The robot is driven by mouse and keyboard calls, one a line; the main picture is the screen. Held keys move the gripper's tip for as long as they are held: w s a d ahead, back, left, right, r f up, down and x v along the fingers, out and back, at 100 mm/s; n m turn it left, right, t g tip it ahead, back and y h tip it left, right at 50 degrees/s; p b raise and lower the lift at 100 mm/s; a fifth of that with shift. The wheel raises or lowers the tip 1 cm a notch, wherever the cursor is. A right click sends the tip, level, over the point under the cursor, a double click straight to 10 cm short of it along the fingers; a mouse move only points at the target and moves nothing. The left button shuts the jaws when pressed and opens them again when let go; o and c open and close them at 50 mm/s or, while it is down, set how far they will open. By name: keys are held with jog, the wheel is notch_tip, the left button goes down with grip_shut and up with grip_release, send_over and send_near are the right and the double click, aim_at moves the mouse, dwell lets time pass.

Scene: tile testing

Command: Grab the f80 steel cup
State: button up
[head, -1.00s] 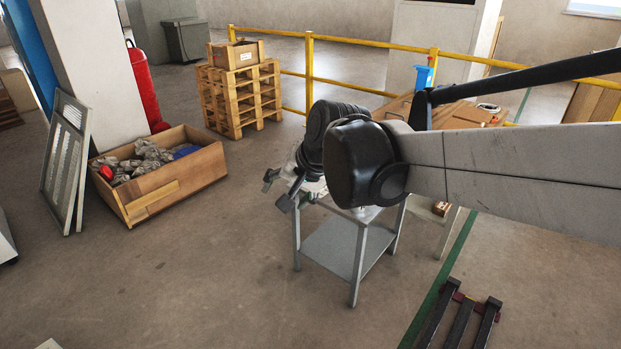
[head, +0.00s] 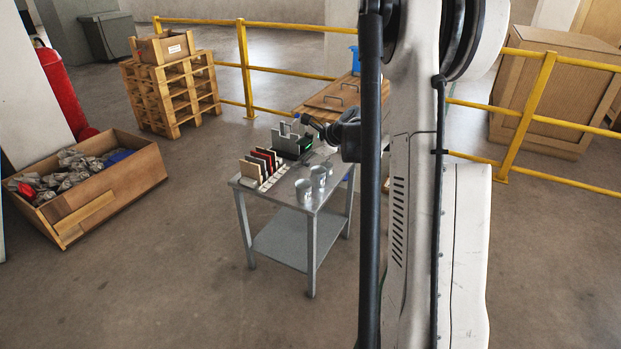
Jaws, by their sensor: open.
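Grey steel cups stand upright on the metal table (head: 250,184) in the head view. One cup (head: 303,191) is near the front edge, a larger cup (head: 318,178) is just behind it, and a smaller shape further back may be another. I cannot read any marking, so I cannot tell which is the f80 cup. My gripper (head: 311,128) is small and partly hidden by my wrist. It is open near the back of the table, behind the cups and apart from them.
A rack of red, black and light tiles (head: 262,165) stands left of the cups, with a dark device (head: 287,143) behind it. A yellow railing (head: 247,72) runs behind. A wooden crate (head: 110,198) is at left. My arm hides the table's right side.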

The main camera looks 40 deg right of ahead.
jog(key=d+f+m+t, duration=0.1)
jog(key=d+f+m, duration=0.3)
jog(key=d+f, duration=0.5)
jog(key=m+t+b, duration=0.1)
jog(key=m+t, duration=0.1)
jog(key=m, duration=0.3)
send_near(324, 177)
jog(key=b+x, duration=0.1)
jog(key=x, duration=0.7)
jog(key=shift+w+f, duration=0.2)
jog(key=shift+w, duration=0.1)
jog(key=shift+f+b+x, duration=0.25)
jog(key=shift+b+x, duration=0.15)
jog(key=shift+x, duration=0.9)
jog(key=shift+f+b+x, duration=0.25)
jog(key=shift+b+x, duration=0.15)
jog(key=shift+x, duration=0.9)
jog(key=shift+s+d, duration=0.2)
jog(key=shift+c, duration=0.5)
jog(key=c, duration=1)
jog(key=shift+r, duration=0.15)
